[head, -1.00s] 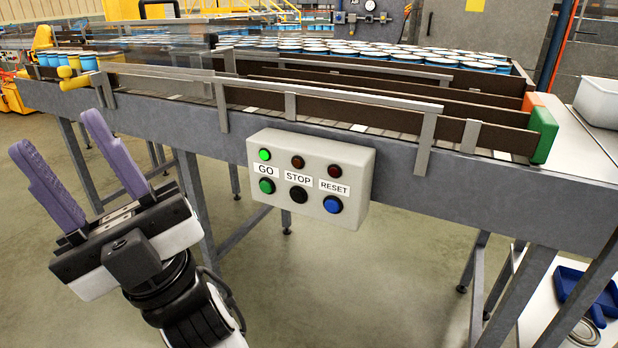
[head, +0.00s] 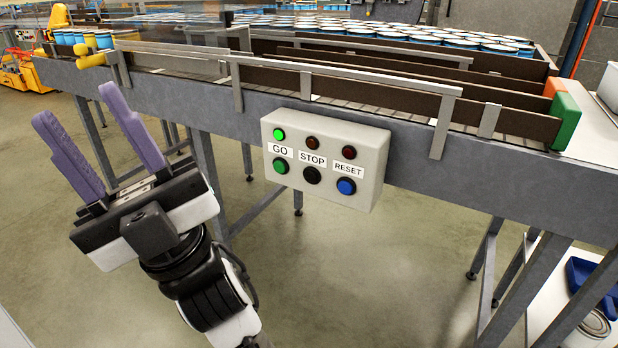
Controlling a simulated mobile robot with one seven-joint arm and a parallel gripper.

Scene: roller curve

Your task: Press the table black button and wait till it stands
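The black button (head: 312,175) is on a pale control box (head: 376,165) fixed to the side of the conveyor table. It sits under the STOP label, between the green GO button (head: 281,166) and the blue RESET button (head: 346,186). The green lamp (head: 279,135) above GO is lit. The lamps above STOP (head: 312,142) and RESET (head: 349,153) are dark. My gripper (head: 75,108) has two purple fingers, spread apart with nothing between them. It is left of the box, pointing up and left, clear of the buttons.
The conveyor table (head: 420,178) runs across the view with rails along its edge. Many cans with blue sides (head: 400,35) stand on it at the back. Table legs stand below. The floor in front is open.

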